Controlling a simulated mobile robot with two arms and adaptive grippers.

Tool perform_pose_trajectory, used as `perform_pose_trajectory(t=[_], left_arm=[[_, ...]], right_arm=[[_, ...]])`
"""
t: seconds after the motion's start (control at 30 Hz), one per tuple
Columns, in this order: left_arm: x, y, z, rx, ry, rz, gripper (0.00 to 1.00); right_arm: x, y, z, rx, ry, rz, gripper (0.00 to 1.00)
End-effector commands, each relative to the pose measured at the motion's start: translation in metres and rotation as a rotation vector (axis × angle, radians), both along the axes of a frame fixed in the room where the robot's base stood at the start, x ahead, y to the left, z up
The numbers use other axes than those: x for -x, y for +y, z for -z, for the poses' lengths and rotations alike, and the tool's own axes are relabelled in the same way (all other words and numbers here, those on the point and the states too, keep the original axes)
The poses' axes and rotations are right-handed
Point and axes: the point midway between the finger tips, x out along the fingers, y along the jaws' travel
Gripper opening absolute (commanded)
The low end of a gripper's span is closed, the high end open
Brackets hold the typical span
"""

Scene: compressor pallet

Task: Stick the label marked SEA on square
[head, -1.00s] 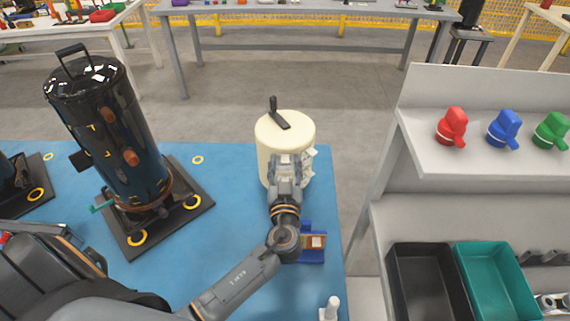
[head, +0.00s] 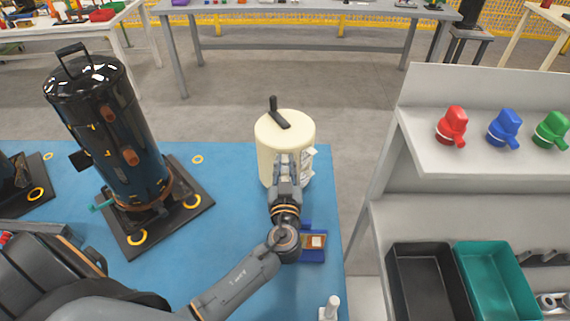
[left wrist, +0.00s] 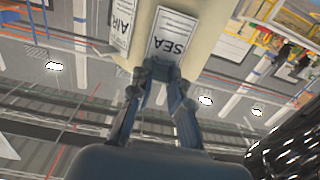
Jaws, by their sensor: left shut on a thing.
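A cream drum (head: 285,130) with a black top handle stands on the blue surface. In the left wrist view, the white label marked SEA (left wrist: 173,38) lies against the cream drum (left wrist: 205,35), with a label marked AIR (left wrist: 123,22) to its left. My left gripper (head: 288,158) is at the drum's near side. In the left wrist view its fingertips (left wrist: 160,70) are shut on the lower edge of the SEA label, which appears still against the drum. My right gripper is out of view. I cannot tell which square is meant.
A black tank (head: 110,130) stands on a dark base at left. A blue holder (head: 314,257) with a small brown and white piece lies beside my left arm. At right, a shelf (head: 470,165) bears red, blue and green caps above black and teal bins.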

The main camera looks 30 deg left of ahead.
Motion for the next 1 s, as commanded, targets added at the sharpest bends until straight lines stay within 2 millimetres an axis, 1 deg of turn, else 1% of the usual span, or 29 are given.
perform_pose_trajectory(t=[1.0], left_arm=[[0.045, -0.024, 0.002, 0.000, 0.001, 0.001, 0.00]], right_arm=[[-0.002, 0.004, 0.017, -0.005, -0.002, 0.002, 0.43]])
